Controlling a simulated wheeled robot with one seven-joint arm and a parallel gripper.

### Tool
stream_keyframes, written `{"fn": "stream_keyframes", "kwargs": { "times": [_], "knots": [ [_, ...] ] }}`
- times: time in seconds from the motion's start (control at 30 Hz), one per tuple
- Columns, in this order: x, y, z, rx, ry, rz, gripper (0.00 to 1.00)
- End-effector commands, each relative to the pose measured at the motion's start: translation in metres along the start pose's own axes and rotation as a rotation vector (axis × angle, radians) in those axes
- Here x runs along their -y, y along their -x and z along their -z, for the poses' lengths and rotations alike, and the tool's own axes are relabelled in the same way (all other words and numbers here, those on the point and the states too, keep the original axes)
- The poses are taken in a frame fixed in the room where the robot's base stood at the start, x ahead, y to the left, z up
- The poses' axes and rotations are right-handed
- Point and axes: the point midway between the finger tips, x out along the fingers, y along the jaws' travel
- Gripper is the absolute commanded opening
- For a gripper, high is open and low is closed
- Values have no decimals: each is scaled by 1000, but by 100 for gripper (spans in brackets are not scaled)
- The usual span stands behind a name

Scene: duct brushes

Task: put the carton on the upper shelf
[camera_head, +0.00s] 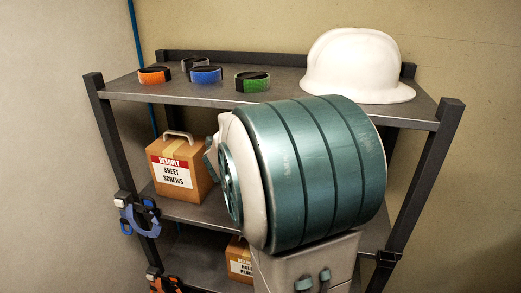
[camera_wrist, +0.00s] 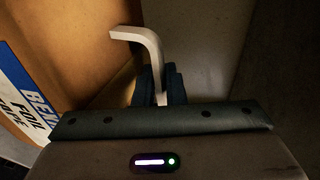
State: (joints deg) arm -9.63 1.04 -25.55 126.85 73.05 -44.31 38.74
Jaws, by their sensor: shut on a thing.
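In the wrist view a brown carton (camera_wrist: 75,45) with a blue and white label fills the left side. A pale bent handle (camera_wrist: 148,42) stands out from it. My gripper (camera_wrist: 162,85) has its dark fingers shut on this handle near its lower end. The rest of the carton runs out of the picture. In the head view my arm hides the gripper and this carton. The upper shelf (camera_head: 205,92) is the dark top board of a rack. It shows in the head view only.
On the upper shelf are a white hard hat (camera_head: 357,66) at right, and orange (camera_head: 155,75), blue (camera_head: 206,75) and green (camera_head: 252,82) rolls. A red-labelled carton (camera_head: 195,160) stands on the shelf below, another (camera_head: 238,250) lower down. Clamps (camera_head: 137,213) hang on the left post.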

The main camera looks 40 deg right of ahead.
Motion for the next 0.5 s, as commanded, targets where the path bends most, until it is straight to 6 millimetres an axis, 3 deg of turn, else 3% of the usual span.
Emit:
{"fn": "stream_keyframes", "kwargs": {
  "times": [0.3, 0.5],
  "knots": [
    [4, -25, -4, -1, 0, 4, 0],
    [-8, -26, -4, 0, -1, 3, 0]
  ]
}}
